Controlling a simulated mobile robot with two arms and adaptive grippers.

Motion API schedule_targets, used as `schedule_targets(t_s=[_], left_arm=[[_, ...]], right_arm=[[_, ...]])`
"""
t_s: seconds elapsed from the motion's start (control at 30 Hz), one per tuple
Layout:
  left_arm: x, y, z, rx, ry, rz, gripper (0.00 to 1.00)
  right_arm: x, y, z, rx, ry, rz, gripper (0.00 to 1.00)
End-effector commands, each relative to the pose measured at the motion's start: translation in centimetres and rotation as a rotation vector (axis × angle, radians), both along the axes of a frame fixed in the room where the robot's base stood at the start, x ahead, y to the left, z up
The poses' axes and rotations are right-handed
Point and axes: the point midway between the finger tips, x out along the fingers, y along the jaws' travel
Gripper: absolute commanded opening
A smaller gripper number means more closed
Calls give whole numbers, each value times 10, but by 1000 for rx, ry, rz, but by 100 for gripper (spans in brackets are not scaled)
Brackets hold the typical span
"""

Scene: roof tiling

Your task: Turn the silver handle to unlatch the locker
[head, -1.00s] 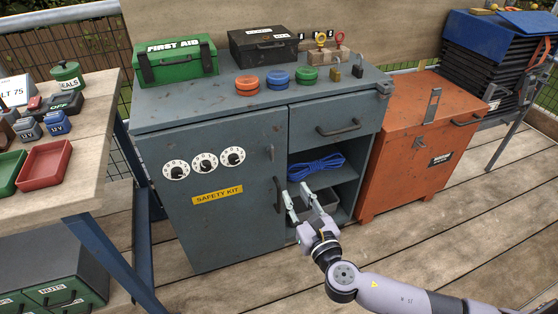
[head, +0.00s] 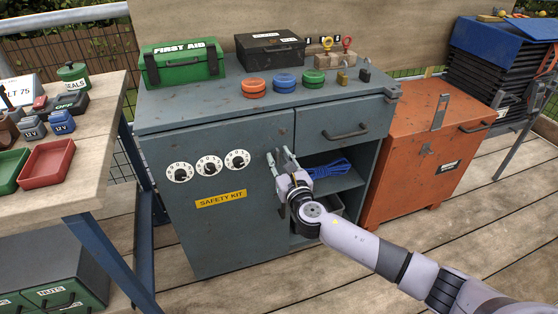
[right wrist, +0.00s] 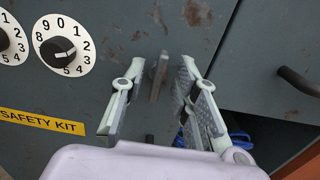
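The locker is a grey-blue cabinet (head: 215,240) whose door carries three dials and a yellow SAFETY KIT label (head: 221,198). The silver handle (right wrist: 159,76) is a small upright bar on the door in the right wrist view. In the head view my gripper largely hides it. My right gripper (head: 279,156) is at the door's upper right. In the right wrist view my right gripper (right wrist: 160,80) is open, its fingers on either side of the handle with gaps visible. I cannot tell how deep the handle sits between them. My left gripper is out of view.
A drawer (head: 345,130) with a dark pull and an open shelf with blue rope (head: 330,169) lie right of the door. An orange chest (head: 410,165) stands to the right. A wooden workbench (head: 95,165) stands to the left. Cases and colored discs sit on top.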

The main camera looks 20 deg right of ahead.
Motion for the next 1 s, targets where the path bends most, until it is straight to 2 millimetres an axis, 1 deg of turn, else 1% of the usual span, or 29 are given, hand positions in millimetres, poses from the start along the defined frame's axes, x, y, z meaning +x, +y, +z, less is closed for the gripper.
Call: schedule_targets(t_s=[0.1, 0.3, 0.73, 1.0], left_arm=[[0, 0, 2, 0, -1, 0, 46], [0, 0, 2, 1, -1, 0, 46], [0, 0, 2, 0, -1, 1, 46], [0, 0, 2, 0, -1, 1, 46]], right_arm=[[3, 1, 0, 1, -1, 1, 28], [3, 1, 0, 1, 0, 1, 28], [3, 0, 0, 0, 0, 1, 0], [3, 0, 0, 4, 0, 1, 0]])
